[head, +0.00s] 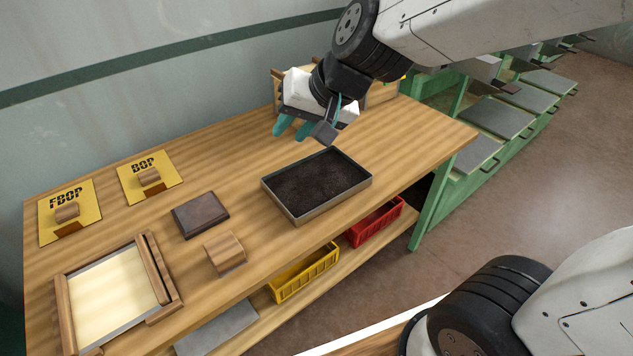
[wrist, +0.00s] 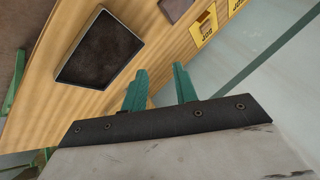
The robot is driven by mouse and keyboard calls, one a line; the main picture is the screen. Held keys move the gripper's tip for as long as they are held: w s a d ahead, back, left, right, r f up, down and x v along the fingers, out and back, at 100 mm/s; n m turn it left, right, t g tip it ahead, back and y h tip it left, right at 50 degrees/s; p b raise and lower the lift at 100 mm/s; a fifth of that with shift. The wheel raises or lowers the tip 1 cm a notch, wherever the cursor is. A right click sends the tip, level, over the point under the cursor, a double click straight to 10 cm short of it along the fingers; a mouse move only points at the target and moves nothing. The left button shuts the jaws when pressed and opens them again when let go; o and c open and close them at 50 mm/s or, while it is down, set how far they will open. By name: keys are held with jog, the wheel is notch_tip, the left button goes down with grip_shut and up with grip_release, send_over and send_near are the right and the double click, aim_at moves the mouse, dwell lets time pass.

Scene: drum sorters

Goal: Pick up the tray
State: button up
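The tray (head: 316,185) is a shallow rectangular metal tray with dark, soil-like contents, lying flat on the wooden bench near its front right part. It also shows in the wrist view (wrist: 98,48) at the upper left. My gripper (head: 293,131), with teal fingers, hangs above the bench behind the tray, apart from it. In the wrist view its two fingers (wrist: 159,86) stand apart with nothing between them. The tray's rim is fully visible in the head view.
On the wooden bench (head: 130,228) are a dark block (head: 200,215), a wooden block (head: 225,253), a wood-framed panel (head: 112,290) and yellow signs (head: 70,210) with wooden blocks. A wooden box (head: 378,94) stands behind my gripper. Yellow (head: 305,272) and red (head: 376,221) bins sit below.

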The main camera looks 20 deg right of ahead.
jog(key=w+a+f+m+t+h, duration=0.1)
jog(key=w+a+f+m+t, duration=0.2)
jog(key=w, duration=0.6)
jog(key=m+g+h, duration=0.5)
jog(key=m+h, duration=0.4)
jog(key=h, duration=0.6)
send_near(335, 198)
jog(key=shift+w+d+f, duration=0.45)
jog(key=shift+d, duration=0.2)
jog(key=shift+s+d+f, duration=0.1)
jog(key=shift+s+d, duration=0.15)
jog(key=x, duration=0.7)
jog(key=shift+w+d, duration=0.2)
jog(key=shift+d, duration=0.1)
grip_shut()
